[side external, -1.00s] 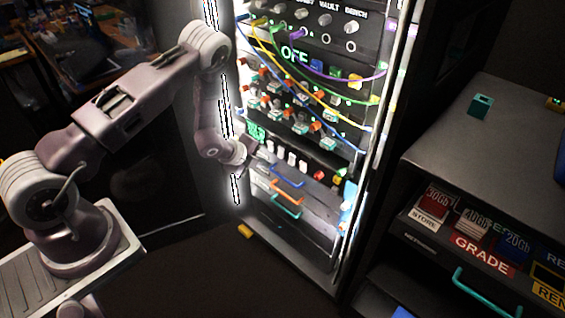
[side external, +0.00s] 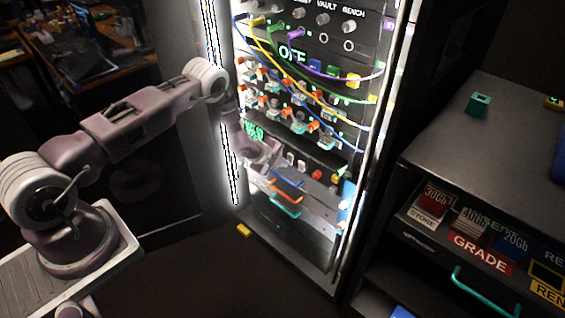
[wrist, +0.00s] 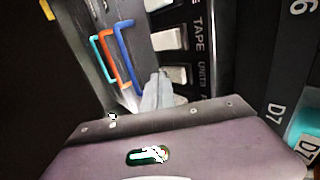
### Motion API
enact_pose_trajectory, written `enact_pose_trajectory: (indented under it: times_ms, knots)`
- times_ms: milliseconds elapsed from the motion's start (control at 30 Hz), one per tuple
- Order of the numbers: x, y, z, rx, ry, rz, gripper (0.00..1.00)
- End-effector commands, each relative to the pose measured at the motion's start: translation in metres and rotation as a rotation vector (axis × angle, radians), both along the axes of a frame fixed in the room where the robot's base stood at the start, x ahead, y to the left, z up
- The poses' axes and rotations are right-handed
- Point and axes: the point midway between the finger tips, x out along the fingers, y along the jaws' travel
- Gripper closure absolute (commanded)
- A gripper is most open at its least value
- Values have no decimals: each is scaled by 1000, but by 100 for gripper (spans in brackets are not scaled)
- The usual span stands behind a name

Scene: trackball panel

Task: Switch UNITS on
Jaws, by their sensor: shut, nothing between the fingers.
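The UNITS switch (wrist: 176,74) is a pale rocker on the black panel, beside its partly readable label (wrist: 203,76) in the wrist view. My gripper (wrist: 158,82) is shut and empty, its fingertips right by this rocker. I cannot tell whether they touch it or which way the rocker is tipped. In the side external view my gripper (side external: 270,152) is at the left end of the row of white rockers (side external: 291,159) and hides part of that row.
The TAPE rocker (wrist: 168,40) is next to UNITS. Blue (wrist: 122,40), orange (wrist: 103,62) and teal (wrist: 96,46) handles stick out near my gripper. Cables (side external: 300,85) hang across the rack above. A red button (side external: 317,174) is further right on the row.

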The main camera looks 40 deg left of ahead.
Motion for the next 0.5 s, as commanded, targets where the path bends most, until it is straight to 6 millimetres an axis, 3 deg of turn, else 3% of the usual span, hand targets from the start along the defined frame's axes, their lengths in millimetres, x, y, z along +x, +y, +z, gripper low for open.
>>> enact_pose_trajectory:
  times_ms: [500]
  knots:
    - [3,0,4,0,-1,0,100]
